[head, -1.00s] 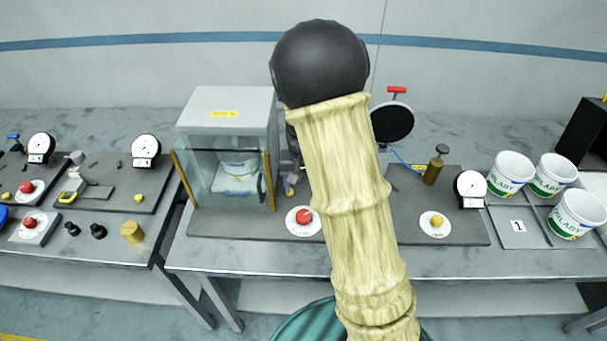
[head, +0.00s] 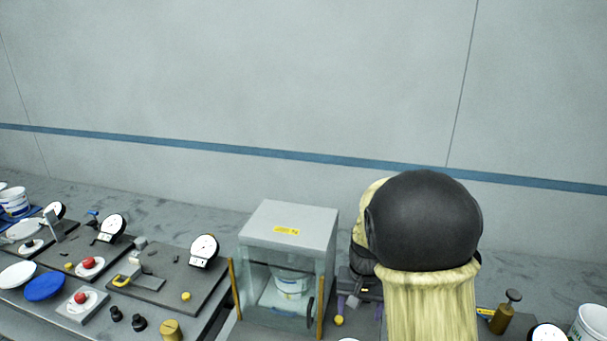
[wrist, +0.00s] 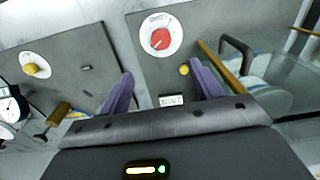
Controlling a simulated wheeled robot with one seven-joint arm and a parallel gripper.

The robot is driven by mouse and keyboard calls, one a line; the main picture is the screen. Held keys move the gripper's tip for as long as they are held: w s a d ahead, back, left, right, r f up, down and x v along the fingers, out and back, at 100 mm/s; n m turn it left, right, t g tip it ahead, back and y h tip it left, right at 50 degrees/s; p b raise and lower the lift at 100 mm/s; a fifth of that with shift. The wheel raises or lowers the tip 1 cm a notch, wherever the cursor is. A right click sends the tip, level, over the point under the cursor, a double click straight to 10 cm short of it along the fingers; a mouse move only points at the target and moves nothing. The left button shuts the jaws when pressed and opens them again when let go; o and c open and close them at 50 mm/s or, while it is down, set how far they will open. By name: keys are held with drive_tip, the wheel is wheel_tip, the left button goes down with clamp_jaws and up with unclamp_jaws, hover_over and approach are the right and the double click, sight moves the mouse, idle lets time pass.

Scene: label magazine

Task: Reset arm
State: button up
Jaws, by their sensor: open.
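My gripper (wrist: 163,88) shows two purple fingers spread apart, with nothing between them. In the head view my gripper (head: 360,305) is partly hidden behind my yellow-sleeved arm with its black joint cover, just right of the glass-fronted cabinet (head: 290,222). In the wrist view the fingers are above a dark plate (wrist: 120,60). A red knob on a white dial (wrist: 160,38) and a small yellow knob (wrist: 183,69) lie beyond and between them.
The cabinet holds a white tub (head: 291,283). A brass hand stamp (head: 506,312) and a gauge (head: 547,333) stand right of my arm. On the left bench are gauges (head: 204,249), red buttons (head: 88,263) and a blue disc (head: 44,286).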

drive_tip(key=s+r+n+t, duration=0.1)
drive_tip(key=s+n+t, duration=0.1)
drive_tip(key=s, duration=1.1)
drive_tip(key=shift+s+r+n, duration=0.25)
drive_tip(key=shift+r+n, duration=0.05)
drive_tip(key=shift+n, duration=0.2)
drive_tip(key=shift+a, duration=0.1)
idle(0.6)
